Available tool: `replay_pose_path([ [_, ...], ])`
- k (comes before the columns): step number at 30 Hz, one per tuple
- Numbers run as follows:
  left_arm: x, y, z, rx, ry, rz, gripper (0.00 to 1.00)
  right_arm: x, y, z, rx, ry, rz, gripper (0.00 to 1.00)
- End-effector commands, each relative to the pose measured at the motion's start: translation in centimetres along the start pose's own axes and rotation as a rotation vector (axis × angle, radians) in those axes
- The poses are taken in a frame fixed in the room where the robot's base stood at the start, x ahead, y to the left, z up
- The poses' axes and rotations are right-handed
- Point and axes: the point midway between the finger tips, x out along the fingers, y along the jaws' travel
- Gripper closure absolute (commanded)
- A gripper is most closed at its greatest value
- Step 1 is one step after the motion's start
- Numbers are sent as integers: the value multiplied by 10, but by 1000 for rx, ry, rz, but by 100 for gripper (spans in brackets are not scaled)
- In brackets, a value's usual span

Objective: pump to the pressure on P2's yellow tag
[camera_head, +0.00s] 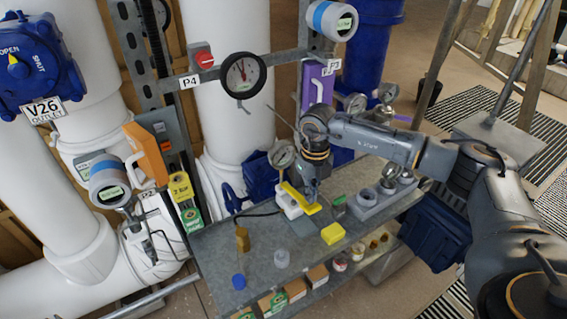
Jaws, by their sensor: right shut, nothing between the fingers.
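A yellow tag (181,187) that seems to read 2 bar hangs beside the P2 label (149,194) at the left, with a green tag (191,217) under it. On the grey bench, a small white pump-like unit (287,205) carries a yellow lever (299,199). A round gauge (281,154) stands just behind it; its reading is too small to tell. A dark hose (246,214) runs left from the unit. My right gripper (311,197) is shut and empty, pointing down at the lever; whether it touches the lever I cannot tell. My left gripper is not in view.
A larger gauge (244,75) hangs behind by P4. Bench space at the front left is partly clear.

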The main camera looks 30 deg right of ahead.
Motion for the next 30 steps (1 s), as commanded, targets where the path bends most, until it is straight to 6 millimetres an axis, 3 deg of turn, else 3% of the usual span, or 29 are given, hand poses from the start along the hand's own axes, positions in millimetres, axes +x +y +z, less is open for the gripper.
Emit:
replay_pose_path([
  [22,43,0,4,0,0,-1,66,56,1,0,-1,1,1,100],
  [30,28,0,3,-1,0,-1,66,35,0,0,0,-1,0,100],
])
